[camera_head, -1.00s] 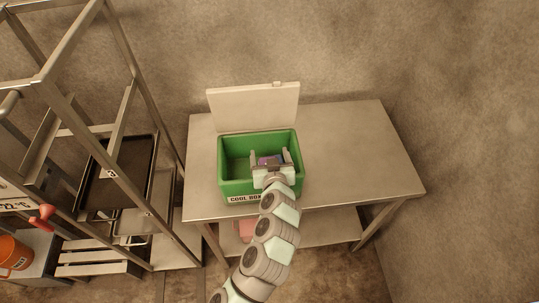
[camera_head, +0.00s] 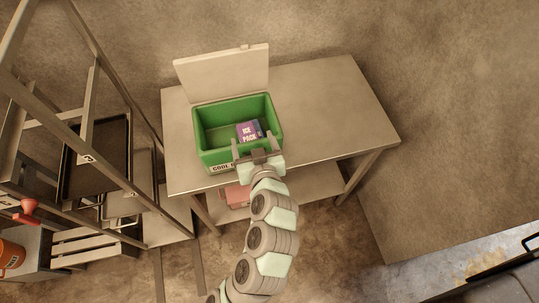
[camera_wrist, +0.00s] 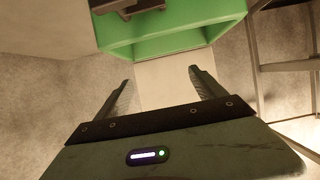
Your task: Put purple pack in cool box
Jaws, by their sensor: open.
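The purple pack (camera_head: 248,131), labelled "ICE PACK", lies inside the green cool box (camera_head: 210,157), toward its right side. The cool box stands on the steel table, and its pale lid (camera_head: 222,74) is up. My gripper (camera_head: 248,142) is open and empty at the front right edge of the box, apart from the pack. In the wrist view my gripper (camera_wrist: 160,75) has its two fingers spread with nothing between them. The green box (camera_wrist: 160,41) shows at the top there; I cannot make out the pack in that view.
The steel table (camera_head: 325,105) is clear to the right of the box. A pink object (camera_head: 237,196) is on its lower shelf. A metal rack with dark trays (camera_head: 97,160) stands at the left, with an orange bucket (camera_head: 10,254) at the lower left.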

